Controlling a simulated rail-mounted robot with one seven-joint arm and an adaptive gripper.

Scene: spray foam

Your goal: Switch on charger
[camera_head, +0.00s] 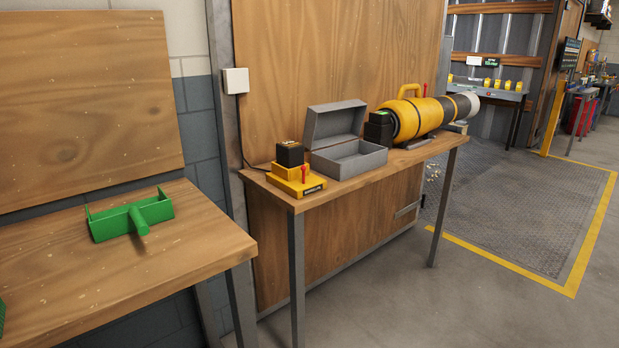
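The yellow charger (297,180) sits at the left end of the narrow wooden table (330,193). A black battery (290,153) stands upright on top of it. A small red lever or switch (305,173) shows on the charger's right side; its exact position is too small to tell. A dark label is on its front edge, and a cable runs from behind it up toward a white wall box (235,81). My gripper is not in view.
An open, empty-looking grey box (348,160) stands right of the charger. A yellow and black cylindrical machine (425,115) with a black block at its near end lies further right. A green tool (131,216) rests on the left table. Floor in front is clear.

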